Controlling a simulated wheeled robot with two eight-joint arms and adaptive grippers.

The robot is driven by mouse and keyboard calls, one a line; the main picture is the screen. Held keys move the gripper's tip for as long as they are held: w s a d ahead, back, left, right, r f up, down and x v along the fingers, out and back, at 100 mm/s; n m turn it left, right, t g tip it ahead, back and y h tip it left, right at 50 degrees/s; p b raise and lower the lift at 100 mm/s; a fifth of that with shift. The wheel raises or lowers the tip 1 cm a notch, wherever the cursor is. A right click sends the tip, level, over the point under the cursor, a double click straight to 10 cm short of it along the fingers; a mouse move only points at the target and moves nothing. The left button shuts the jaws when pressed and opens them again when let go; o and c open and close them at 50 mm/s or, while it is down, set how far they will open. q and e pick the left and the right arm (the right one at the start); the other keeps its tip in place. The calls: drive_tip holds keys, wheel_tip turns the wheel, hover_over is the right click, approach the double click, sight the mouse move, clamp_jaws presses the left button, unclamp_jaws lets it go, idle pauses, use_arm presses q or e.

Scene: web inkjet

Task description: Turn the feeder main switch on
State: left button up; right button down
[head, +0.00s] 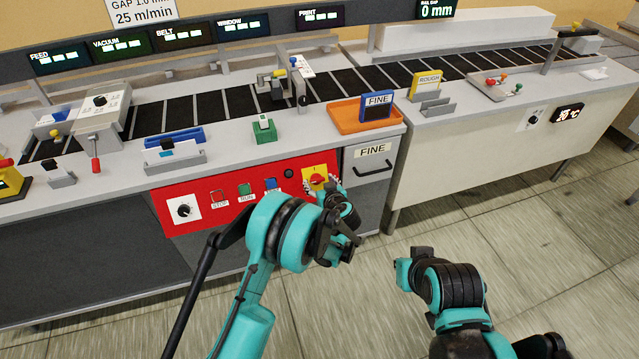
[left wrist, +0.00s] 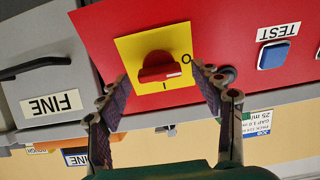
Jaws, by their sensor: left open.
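The feeder main switch (head: 317,178) is a red rotary knob on a yellow plate, at the right end of the red panel. In the left wrist view, which is upside down, the knob (left wrist: 158,72) has its handle lying roughly sideways. A pale mark sits at the handle's end on the side of the "O"; the "I" is below it. My left gripper (head: 325,187) is at the switch. Its open fingers (left wrist: 160,80) are on either side of the knob, with nothing held. Contact cannot be told.
The red panel (head: 190,222) also carries a dial, STOP and RUN buttons and a blue TEST button (left wrist: 273,55). A grey drawer marked FINE (head: 372,165) is right beside the switch. An orange tray (head: 345,121) is above it. The floor in front is clear.

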use_arm(q)
drive_tip(key=c, duration=1.2)
drive_tip(key=shift+o, duration=0.2)
drive_tip(key=shift+m, duration=0.4)
drive_tip(key=m, duration=0.4)
drive_tip(key=shift+h, duration=0.4)
drive_tip(key=m, duration=0.4)
drive_tip(key=shift+m, duration=0.4)
drive_tip(key=m, duration=0.4)
drive_tip(key=shift+m+h, duration=0.3)
drive_tip(key=shift+h, duration=0.1)
drive_tip(key=shift+m+g, duration=0.3)
drive_tip(key=shift+m, duration=1.9)
